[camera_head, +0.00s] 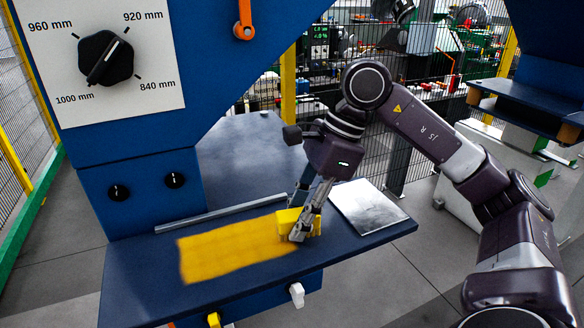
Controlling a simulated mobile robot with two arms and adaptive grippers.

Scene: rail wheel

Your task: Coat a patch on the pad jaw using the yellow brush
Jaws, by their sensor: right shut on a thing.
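My right gripper (306,214) comes in from the right, pointing down over the dark blue bench top. It is shut on the yellow brush (289,219), a yellow block partly hidden by the fingers. The brush is at the bench surface, at the right end of a flat yellow patch (230,251). The patch is a long strip with slightly uneven edges. I cannot tell for sure which part is the pad jaw; the patch lies on the flat dark blue top (140,285) of the machine. My left gripper is not in view.
A grey metal plate (367,206) lies right of the gripper. A thin grey bar (215,215) runs behind the patch. The blue machine body (140,185) with a black dial (105,58) rises at the left. Yellow and white knobs (297,294) hang below the front edge.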

